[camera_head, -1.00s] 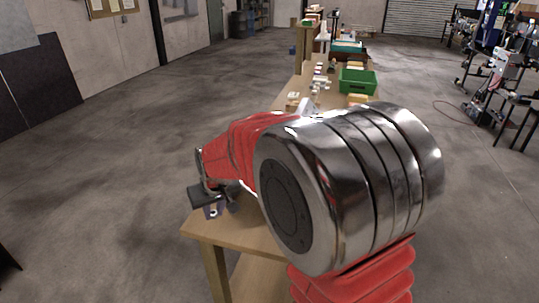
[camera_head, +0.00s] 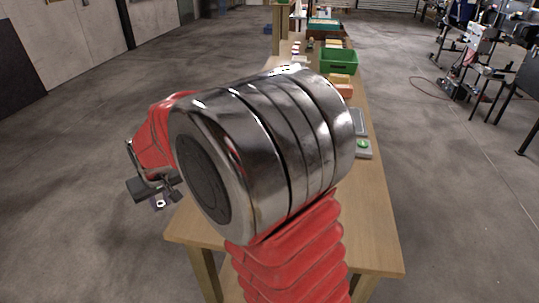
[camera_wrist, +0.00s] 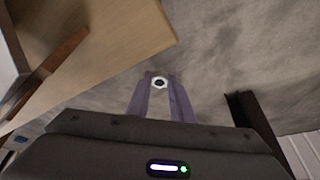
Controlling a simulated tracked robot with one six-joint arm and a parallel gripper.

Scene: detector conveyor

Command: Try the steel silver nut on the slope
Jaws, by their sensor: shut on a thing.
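The silver nut (camera_wrist: 154,82) is between the tips of my gripper's two purple fingers in the wrist view, with its dark hole facing the camera. My gripper (camera_head: 160,203) is shut on it. In the head view my gripper hangs low at the left, just outside the table's left edge, with floor behind it. The nut shows there as a small bright spot. I cannot make out the slope for certain; my large arm joint hides the middle of the table.
The wooden table (camera_head: 378,235) runs away from me, its near right part clear. A grey device with a green button (camera_head: 363,144), an orange box (camera_head: 341,90) and a green bin (camera_head: 338,60) stand along its right side. A brown bar (camera_wrist: 45,70) crosses the wrist view's left.

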